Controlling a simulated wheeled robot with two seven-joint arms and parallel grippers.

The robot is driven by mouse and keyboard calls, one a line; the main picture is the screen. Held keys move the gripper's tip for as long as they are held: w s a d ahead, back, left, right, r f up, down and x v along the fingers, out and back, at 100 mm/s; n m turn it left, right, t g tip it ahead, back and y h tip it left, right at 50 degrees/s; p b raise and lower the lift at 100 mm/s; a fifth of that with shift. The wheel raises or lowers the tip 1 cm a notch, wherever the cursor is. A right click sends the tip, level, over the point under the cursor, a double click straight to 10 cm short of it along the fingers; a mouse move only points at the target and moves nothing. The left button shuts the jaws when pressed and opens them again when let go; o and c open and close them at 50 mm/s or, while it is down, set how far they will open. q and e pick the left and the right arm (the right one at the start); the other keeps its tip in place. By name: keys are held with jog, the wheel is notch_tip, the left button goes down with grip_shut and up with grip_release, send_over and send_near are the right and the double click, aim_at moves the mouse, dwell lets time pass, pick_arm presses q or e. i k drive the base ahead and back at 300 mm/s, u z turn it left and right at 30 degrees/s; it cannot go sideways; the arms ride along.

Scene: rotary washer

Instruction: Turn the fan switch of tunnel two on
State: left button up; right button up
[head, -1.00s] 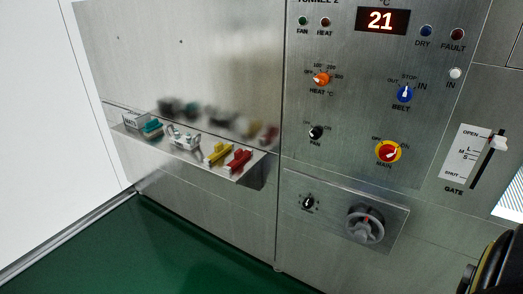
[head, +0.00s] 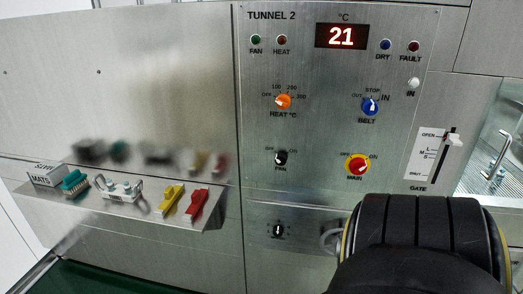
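The Tunnel 2 panel (head: 330,190) fills the middle of the head view. Its fan switch (head: 281,158) is a small black rotary knob with a white mark, between OFF and ON labels, low on the panel's left side; its exact setting is too small to tell. The green FAN lamp (head: 256,40) sits at the upper left and looks dark. A black rounded part of my arm covers the lower right of the view. Neither gripper's fingers show.
Near the fan switch are the orange heat knob (head: 284,101), blue belt knob (head: 370,106), red-and-yellow main switch (head: 357,166) and gate lever (head: 454,140). A shelf (head: 150,214) juts out at left with brushes and clips. A display (head: 342,36) reads 21.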

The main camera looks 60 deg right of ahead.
aim_at(280, 159)
jog(key=z, duration=0.8)
jog(key=i, duration=1.15)
jog(key=z, duration=1.55)
jog(key=i, duration=0.2)
jog(key=z, duration=0.1)
